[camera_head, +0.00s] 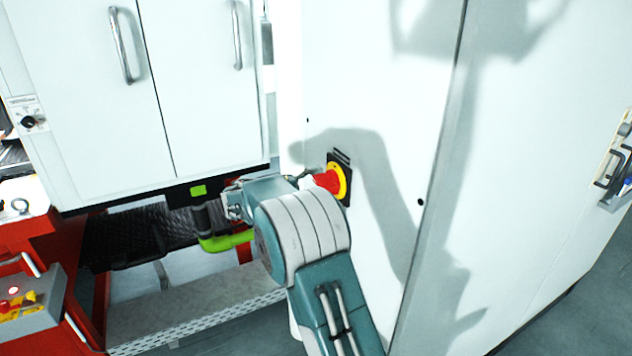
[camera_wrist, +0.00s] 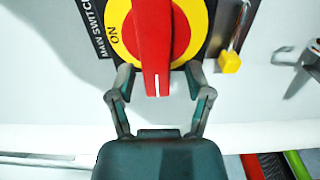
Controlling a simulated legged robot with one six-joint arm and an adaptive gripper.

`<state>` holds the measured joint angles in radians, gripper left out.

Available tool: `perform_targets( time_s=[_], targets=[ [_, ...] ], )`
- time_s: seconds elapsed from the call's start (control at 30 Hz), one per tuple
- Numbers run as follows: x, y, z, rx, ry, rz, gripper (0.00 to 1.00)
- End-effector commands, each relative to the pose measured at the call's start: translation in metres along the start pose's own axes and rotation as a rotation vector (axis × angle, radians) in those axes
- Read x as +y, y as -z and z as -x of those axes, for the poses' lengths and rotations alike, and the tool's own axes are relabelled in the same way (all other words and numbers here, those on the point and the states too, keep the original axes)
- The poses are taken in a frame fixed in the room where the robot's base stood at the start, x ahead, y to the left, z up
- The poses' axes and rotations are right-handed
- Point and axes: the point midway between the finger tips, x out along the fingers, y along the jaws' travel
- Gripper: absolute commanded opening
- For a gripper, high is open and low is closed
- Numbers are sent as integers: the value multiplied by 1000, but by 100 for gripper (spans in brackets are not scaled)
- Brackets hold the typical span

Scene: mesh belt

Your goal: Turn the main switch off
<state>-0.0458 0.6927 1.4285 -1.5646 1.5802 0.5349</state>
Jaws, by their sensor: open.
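The main switch is a red rotary handle (camera_wrist: 155,45) on a yellow disc (camera_wrist: 192,25) and a black plate lettered "MAIN SWITCH". In the head view its red handle (camera_head: 327,181) sticks out from the white cabinet panel, with the yellow disc (camera_head: 345,181) behind. In the wrist view the handle's white line points down toward my gripper, and "ON" is printed at the disc's left. My gripper (camera_wrist: 159,80) is open, with one finger on each side of the handle's lower end. Gaps show between fingers and handle. In the head view my arm partly hides the gripper (camera_head: 303,179).
A yellow-tipped metal part (camera_wrist: 230,60) sits close to the right finger in the wrist view. White doors with handles (camera_head: 121,46) are at the left. A dark conveyor belt (camera_head: 125,236) and a red cart (camera_head: 40,232) stand below.

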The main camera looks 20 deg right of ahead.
Motion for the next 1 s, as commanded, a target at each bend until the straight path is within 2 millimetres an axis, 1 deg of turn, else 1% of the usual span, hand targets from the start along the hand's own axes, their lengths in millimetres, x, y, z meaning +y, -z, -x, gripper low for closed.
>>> perform_targets(
  time_s=[0.17, 0.4, 0.5, 0.6, 0.73, 1.0],
  targets=[
    [0, 1, 26, 4, 0, 0, 66],
    [-1, 2, 77, 5, 0, 1, 66],
    [-2, 2, 95, 4, 0, 1, 66],
    [-2, 2, 108, 3, 0, 2, 66],
    [-2, 2, 116, 2, 1, 1, 66],
    [-2, 2, 117, 1, 1, 1, 66]
  ],
)
